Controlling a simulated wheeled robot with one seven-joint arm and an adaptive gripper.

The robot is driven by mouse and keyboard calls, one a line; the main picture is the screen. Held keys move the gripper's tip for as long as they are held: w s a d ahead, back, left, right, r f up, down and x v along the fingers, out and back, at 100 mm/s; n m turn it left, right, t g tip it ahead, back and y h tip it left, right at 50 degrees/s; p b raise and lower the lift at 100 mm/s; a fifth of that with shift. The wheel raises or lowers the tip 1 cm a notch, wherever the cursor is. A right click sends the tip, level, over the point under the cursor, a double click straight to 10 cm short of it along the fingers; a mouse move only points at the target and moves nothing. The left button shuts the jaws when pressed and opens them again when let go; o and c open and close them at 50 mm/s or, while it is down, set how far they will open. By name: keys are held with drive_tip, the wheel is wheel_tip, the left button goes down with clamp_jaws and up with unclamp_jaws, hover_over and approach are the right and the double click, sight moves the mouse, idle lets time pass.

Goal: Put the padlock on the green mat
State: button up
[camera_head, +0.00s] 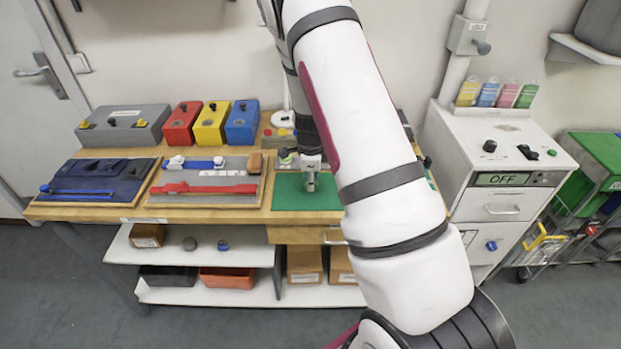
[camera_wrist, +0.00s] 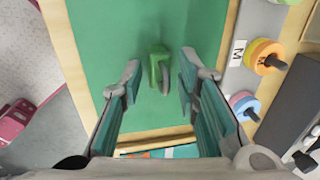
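The green mat (camera_head: 290,197) lies on the wooden table, and it fills the middle of the wrist view (camera_wrist: 105,30). The padlock (camera_wrist: 158,63), with a green body and a grey shackle, is on the mat in the wrist view. My gripper (camera_wrist: 160,88) is open over the mat, with one finger on each side of the padlock. A gap shows between the padlock and each finger. In the head view my gripper (camera_head: 311,184) points down at the mat; the padlock is too small to make out clearly there.
A grey board (camera_head: 215,199) with red and blue tools lies left of the mat. Red (camera_head: 182,125), yellow (camera_head: 210,126) and blue (camera_head: 242,124) boxes stand behind. A white cabinet (camera_head: 497,180) reading OFF stands right. Coloured discs (camera_wrist: 264,55) sit beside the mat.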

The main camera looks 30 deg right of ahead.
drive_tip(key=shift+r, duration=0.15)
drive_tip(key=s+a+r+n+y, duration=0.1)
drive_tip(key=s+a+r+n, duration=0.15)
drive_tip(key=r, duration=0.45)
drive_tip(key=s+a+r+n+t, duration=0.1)
drive_tip(key=a+r, duration=0.2)
drive_tip(key=r, duration=0.4)
drive_tip(key=s+a+r+n+y, duration=0.1)
drive_tip(key=s+a+r+n, duration=0.15)
drive_tip(key=r, duration=0.45)
drive_tip(key=s+a+r+n+t, duration=0.1)
drive_tip(key=s+a+r+n, duration=0.2)
drive_tip(key=s+n, duration=0.3)
drive_tip(key=s+a+r+n, duration=0.4)
drive_tip(key=s+r+n, duration=0.1)
drive_tip(key=s, duration=0.3)
drive_tip(key=s+a+r+n+t, duration=0.1)
drive_tip(key=s+a+r+n, duration=0.3)
drive_tip(key=s+n, duration=0.3)
drive_tip(key=shift+s+a+r+n+t+h, duration=0.25)
drive_tip(key=shift+r+n+t+h, duration=0.05)
drive_tip(key=shift+r+n+h, duration=0.1)
